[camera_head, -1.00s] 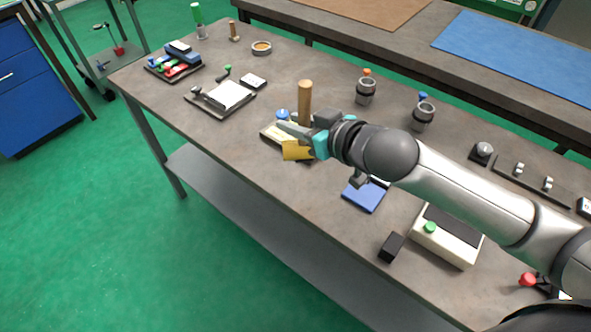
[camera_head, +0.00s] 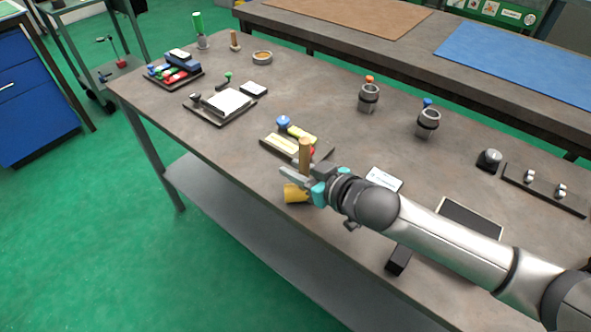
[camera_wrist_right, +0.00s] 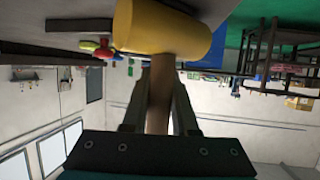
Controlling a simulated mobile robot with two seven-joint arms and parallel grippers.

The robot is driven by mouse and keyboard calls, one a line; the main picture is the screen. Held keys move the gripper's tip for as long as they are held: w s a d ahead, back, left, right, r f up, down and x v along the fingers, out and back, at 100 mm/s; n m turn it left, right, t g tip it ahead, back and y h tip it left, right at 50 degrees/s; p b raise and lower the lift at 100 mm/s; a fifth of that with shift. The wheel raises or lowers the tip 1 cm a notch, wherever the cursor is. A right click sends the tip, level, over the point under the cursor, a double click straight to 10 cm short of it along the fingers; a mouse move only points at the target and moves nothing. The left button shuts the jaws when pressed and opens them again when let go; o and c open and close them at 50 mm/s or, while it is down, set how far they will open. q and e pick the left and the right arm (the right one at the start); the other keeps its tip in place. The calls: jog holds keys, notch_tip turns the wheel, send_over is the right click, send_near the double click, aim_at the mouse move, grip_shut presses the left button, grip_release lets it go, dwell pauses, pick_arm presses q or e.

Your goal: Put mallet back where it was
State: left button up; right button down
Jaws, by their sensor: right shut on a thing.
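The mallet has a wooden handle (camera_head: 305,152) and a yellow head (camera_head: 294,193). My right gripper (camera_head: 303,178) is shut on the handle, with the handle pointing up and the head below the fingers. In the right wrist view the yellow head (camera_wrist_right: 162,28) lies beyond the fingertips and the handle (camera_wrist_right: 160,98) runs between the fingers. I cannot tell whether the head touches the table. My left gripper is not in view.
The grey workbench (camera_head: 345,135) has two grey cups (camera_head: 368,98) behind the arm and a white card (camera_head: 384,179) beside it. A black block (camera_head: 398,260) sits near the front edge. A notepad tray (camera_head: 222,104) and a tray of coloured pieces (camera_head: 175,70) are at left.

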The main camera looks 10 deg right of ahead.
aim_at(308, 176)
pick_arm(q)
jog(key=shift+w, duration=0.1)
pick_arm(e)
jog(key=c, duration=1.1)
grip_release()
jog(key=shift+f, duration=0.1)
jog(key=o, duration=0.3)
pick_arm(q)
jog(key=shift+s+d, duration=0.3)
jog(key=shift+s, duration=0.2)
pick_arm(e)
jog(key=shift+o, duration=0.6)
jog(key=shift+s+d+r, duration=0.25)
jog(key=shift+s+r, duration=0.05)
jog(key=shift+s, duration=0.15)
jog(key=p+v, duration=0.2)
jog(key=v, duration=0.6)
jog(key=shift+s+d+r, duration=0.1)
jog(key=shift+s+d, duration=0.05)
jog(key=shift+s, duration=0.1)
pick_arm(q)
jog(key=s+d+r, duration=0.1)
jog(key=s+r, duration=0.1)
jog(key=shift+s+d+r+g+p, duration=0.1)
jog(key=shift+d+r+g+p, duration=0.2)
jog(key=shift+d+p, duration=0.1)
pick_arm(e)
jog(key=shift+v, duration=1.2)
